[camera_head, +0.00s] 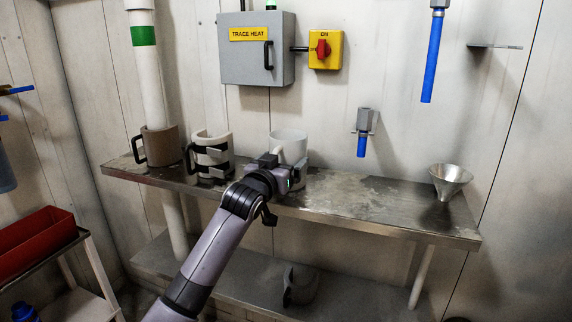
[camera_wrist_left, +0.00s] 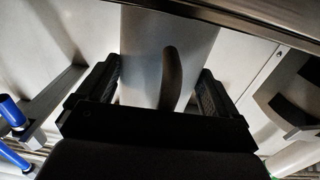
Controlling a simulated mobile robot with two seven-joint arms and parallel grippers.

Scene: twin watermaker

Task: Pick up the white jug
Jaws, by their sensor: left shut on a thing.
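The white jug (camera_head: 289,144) stands upright at the steel counter, right of two other jugs. My left gripper (camera_head: 291,179) is in front of it and hides its lower part, so I cannot tell whether its base touches the counter. In the left wrist view the jug (camera_wrist_left: 142,50) fills the space between the fingers of my left gripper (camera_wrist_left: 157,85), with its handle (camera_wrist_left: 172,78) pointing toward the palm. The fingers are shut on the jug, one on each side. My right gripper is not in view.
On the steel counter (camera_head: 380,203), a brown jug (camera_head: 160,145) and a white jug with dark bands (camera_head: 211,163) stand to the left. A metal funnel (camera_head: 449,177) is at the right end. A grey jug (camera_head: 300,286) sits on the lower shelf. The counter's middle right is clear.

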